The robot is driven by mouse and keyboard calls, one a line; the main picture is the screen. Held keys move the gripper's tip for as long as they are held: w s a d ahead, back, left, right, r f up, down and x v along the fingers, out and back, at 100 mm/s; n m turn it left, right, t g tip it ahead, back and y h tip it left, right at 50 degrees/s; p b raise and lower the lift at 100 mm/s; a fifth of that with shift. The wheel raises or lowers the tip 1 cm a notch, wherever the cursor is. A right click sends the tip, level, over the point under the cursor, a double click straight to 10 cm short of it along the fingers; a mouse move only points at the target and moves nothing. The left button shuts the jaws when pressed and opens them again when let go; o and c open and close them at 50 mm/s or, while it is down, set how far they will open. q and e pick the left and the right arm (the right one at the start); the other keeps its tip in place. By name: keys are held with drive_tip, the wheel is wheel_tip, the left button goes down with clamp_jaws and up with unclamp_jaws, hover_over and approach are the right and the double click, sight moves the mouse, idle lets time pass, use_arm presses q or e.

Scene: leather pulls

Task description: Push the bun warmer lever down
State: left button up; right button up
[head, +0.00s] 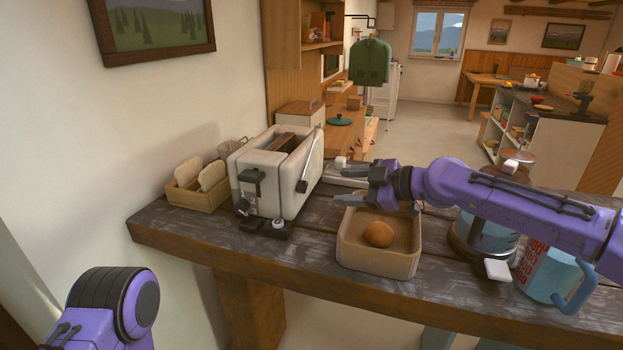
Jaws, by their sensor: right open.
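The bun warmer looks like a cream, toaster-like appliance (270,185) with top slots, on the dark wooden counter. I cannot tell which one is the lever meant. My right gripper (343,185) is open and empty, its fingers pointing left toward the warmer's right side, apart from the handle. Purple links of my left arm show at the bottom left; its gripper is out of view.
A wooden rack with bread slices (197,198) stands left of the warmer. A tan bin (375,262) with a round bun (379,234) sits below my right gripper. A blue mug (548,275) and a glass jar (485,236) stand at the right. The counter's front left is clear.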

sight(306, 188)
drive_tip(key=p+x, duration=0.3)
drive_tip(key=x, duration=0.6)
drive_tip(key=shift+s+a+r+p, duration=0.15)
drive_tip(key=shift+a+p, duration=0.05)
drive_tip(key=shift+p, duration=0.2)
drive_tip(key=shift+a, duration=0.3)
